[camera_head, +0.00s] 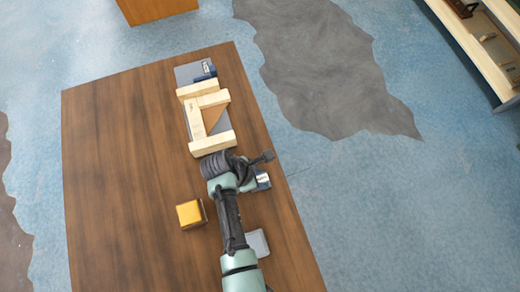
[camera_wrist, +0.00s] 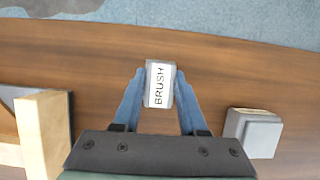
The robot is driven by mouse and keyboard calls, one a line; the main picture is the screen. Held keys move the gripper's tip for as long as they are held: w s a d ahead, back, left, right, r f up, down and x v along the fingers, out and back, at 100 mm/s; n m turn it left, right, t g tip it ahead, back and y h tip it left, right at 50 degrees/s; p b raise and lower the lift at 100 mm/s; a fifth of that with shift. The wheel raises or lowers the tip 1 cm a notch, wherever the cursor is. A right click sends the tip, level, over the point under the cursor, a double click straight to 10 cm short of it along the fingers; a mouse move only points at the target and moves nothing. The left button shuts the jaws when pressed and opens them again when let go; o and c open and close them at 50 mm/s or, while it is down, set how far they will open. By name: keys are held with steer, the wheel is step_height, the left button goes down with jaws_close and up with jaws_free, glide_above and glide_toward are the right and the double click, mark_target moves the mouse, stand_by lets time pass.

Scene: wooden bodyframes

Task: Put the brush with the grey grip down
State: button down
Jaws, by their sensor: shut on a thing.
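My gripper (camera_wrist: 160,95) is shut on the brush, which shows in the wrist view as a grey-white block labelled BRUSH (camera_wrist: 160,84) between two blue fingers. In the head view the held brush (camera_head: 262,180) shows partly beside my wrist, near the right edge of the brown wooden table (camera_head: 120,170). My arm hides the rest of it. I cannot tell whether the brush touches the tabletop.
A pale wooden frame (camera_head: 196,118) lies beyond my gripper, with a grey and blue item (camera_head: 188,74) at its far end. A yellow box (camera_head: 190,213) stands to the left. A grey block (camera_head: 257,243) lies nearer, also in the wrist view (camera_wrist: 256,132). The left tabletop is clear.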

steer(key=shift+f, duration=0.1)
steer(key=shift+c, duration=2.2)
jaws_free()
